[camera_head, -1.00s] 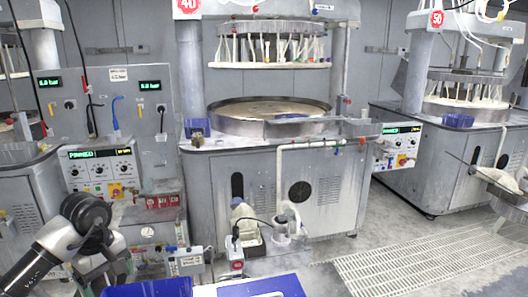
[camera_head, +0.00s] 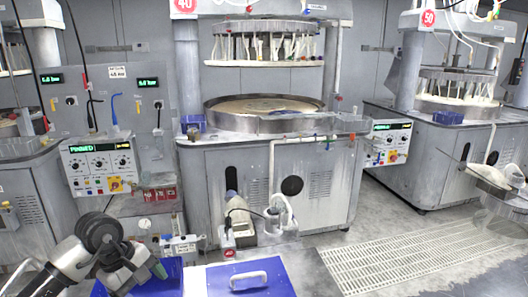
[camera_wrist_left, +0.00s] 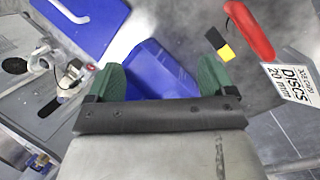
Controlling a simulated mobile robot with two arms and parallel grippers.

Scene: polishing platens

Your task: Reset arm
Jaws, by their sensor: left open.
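My left arm comes in at the lower left of the head view. Its gripper (camera_head: 150,274) is at the bottom, beside a blue bin (camera_head: 172,282). In the left wrist view the two green fingers of the left gripper (camera_wrist_left: 160,80) stand wide apart and nothing is held between them. The blue bin (camera_wrist_left: 160,72) lies beyond the fingers in that view. My right gripper is not in view.
A blue lid with a white handle (camera_head: 268,284) is at the bottom centre. A platen machine (camera_head: 230,180) stands ahead and another (camera_head: 430,165) at right. A control panel (camera_head: 97,165) is at left. A white floor grating (camera_head: 400,262) lies in free floor.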

